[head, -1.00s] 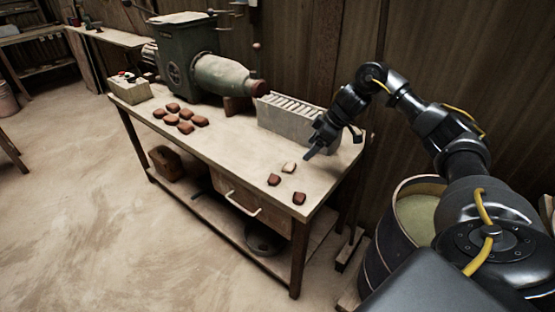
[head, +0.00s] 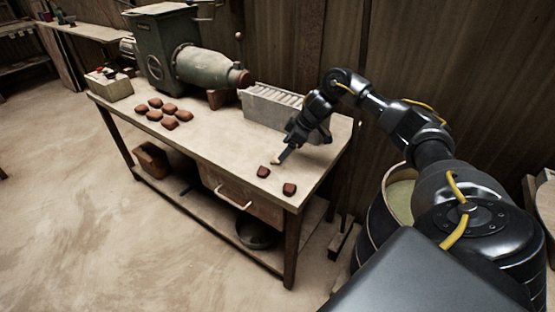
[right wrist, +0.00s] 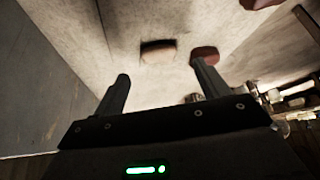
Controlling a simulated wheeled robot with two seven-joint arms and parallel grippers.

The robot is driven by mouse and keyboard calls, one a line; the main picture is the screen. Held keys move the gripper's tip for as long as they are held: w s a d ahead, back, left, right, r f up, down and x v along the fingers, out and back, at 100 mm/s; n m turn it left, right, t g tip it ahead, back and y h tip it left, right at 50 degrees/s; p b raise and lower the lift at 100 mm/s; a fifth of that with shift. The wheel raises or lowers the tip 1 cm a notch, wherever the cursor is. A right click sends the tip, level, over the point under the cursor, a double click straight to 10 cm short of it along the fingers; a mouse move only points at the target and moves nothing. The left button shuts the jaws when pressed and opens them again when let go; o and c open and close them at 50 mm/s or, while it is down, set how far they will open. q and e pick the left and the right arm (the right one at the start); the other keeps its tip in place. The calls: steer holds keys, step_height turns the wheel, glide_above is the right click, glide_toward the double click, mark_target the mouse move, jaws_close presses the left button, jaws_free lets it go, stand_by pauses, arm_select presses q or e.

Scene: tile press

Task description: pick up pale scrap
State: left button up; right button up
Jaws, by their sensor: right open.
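The pale scrap (head: 275,161) lies on the workbench top near its right end, partly hidden by my right gripper (head: 283,156) in the head view. In the right wrist view the pale scrap (right wrist: 158,54) shows ahead, between the lines of the two fingers. My right gripper (right wrist: 160,70) is open and empty, with its fingertips short of the scrap in that view. A red-brown scrap (right wrist: 204,54) shows close by the right fingertip. My left gripper is not in view.
Two brown scraps (head: 263,171) (head: 289,188) lie in front of the pale one. Several brown tiles (head: 169,123) lie farther left. A grey slotted box (head: 270,107) stands behind my gripper, and a green press machine (head: 165,50) stands at the back left. A barrel (head: 375,225) stands right of the bench.

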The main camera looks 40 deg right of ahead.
steer(key=x, duration=0.4)
steer(key=shift+d+f, duration=0.15)
steer(key=shift+f, duration=0.05)
steer(key=c, duration=1)
